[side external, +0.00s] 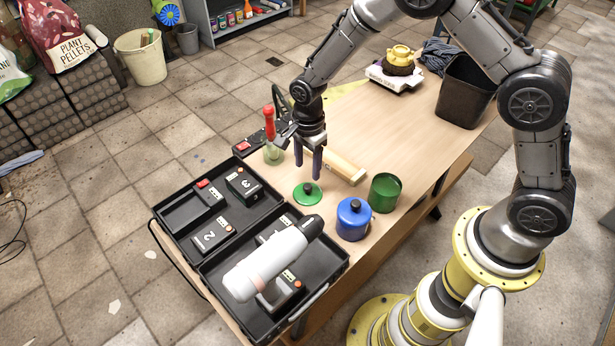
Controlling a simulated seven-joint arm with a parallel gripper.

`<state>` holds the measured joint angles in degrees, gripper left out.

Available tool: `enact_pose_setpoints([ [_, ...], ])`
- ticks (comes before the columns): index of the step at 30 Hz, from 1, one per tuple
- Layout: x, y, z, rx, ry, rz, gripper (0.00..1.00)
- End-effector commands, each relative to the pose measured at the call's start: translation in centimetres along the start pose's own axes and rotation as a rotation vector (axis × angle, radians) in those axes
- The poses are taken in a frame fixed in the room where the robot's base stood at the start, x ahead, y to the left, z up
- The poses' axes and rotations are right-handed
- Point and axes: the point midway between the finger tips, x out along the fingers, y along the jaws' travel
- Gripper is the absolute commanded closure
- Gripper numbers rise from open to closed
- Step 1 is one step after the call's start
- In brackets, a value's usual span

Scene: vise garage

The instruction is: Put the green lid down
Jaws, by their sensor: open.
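The green lid (308,194), a round disc with a dark knob, lies on the wooden table between the black case and the canisters. My gripper (308,172) is above the lid, its two fingers pointing down and apart, with nothing held between them. A small gap appears to lie between the fingertips and the lid's knob. The green canister (385,192) stands to the right of the lid with no lid on it.
A blue lidded canister (353,219) stands close in front. A wooden block (345,167) lies behind the lid. The open black case (212,257) holds numbered boxes and a white tool (270,268). A red-topped bottle (270,140) and a black bin (465,92) stand farther back.

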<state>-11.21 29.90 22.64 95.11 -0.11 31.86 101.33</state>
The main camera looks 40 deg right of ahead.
Motion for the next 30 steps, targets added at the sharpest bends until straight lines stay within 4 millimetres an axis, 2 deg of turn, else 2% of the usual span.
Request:
enact_pose_setpoints([
  [1,-1.1,-0.1,0.0,0.0,-0.001,-0.005,0.41],
  [6,-3.2,0.0,0.0,0.0,0.0,-0.002,0.41],
  [16,-4.5,0.0,0.0,-0.005,0.0,-0.002,0.41],
  [18,-5.4,0.2,-0.2,-0.031,-0.002,-0.014,0.41],
  [20,-7.1,0.5,-0.6,-0.077,-0.005,-0.031,0.41],
  [23,-11.1,1.7,-1.6,-0.211,-0.005,-0.079,0.41],
  [27,-17.5,5.1,-3.4,-0.459,0.015,-0.158,0.41],
  [30,-21.1,8.2,-4.6,-0.64,0.045,-0.211,0.41],
])
